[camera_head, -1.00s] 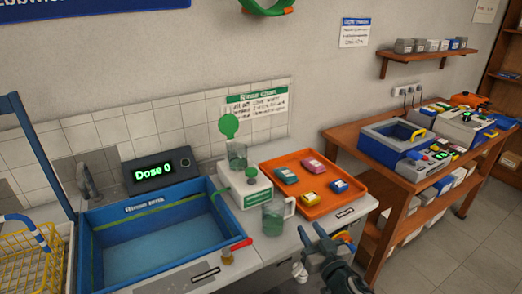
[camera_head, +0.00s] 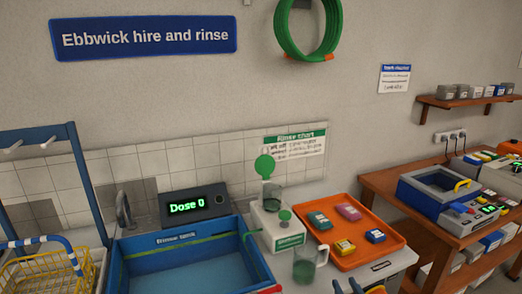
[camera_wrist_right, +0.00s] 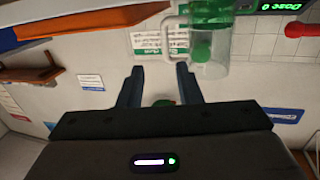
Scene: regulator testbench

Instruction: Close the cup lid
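A clear cup (camera_head: 272,197) sits on the white dosing unit (camera_head: 277,232). Its round green lid (camera_head: 265,166) stands upright, open above the cup's rim. A smaller green knob (camera_head: 285,215) is at the unit's front. A clear mug with a handle (camera_head: 305,266) stands in front of the unit; a clear handled vessel (camera_wrist_right: 208,45) shows near the right fingers in the wrist view. My right gripper (camera_head: 357,288) is at the bottom edge of the head view, right of the mug and mostly cut off. In the wrist view its fingers (camera_wrist_right: 159,85) are apart and empty. My left gripper is not in view.
An orange tray (camera_head: 387,247) with several coloured blocks lies right of the dosing unit. A blue rinse tank (camera_head: 130,248) is to the left, with a "Dose 0" display (camera_head: 195,205) behind it. A wooden bench (camera_head: 385,187) with equipment stands at the right.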

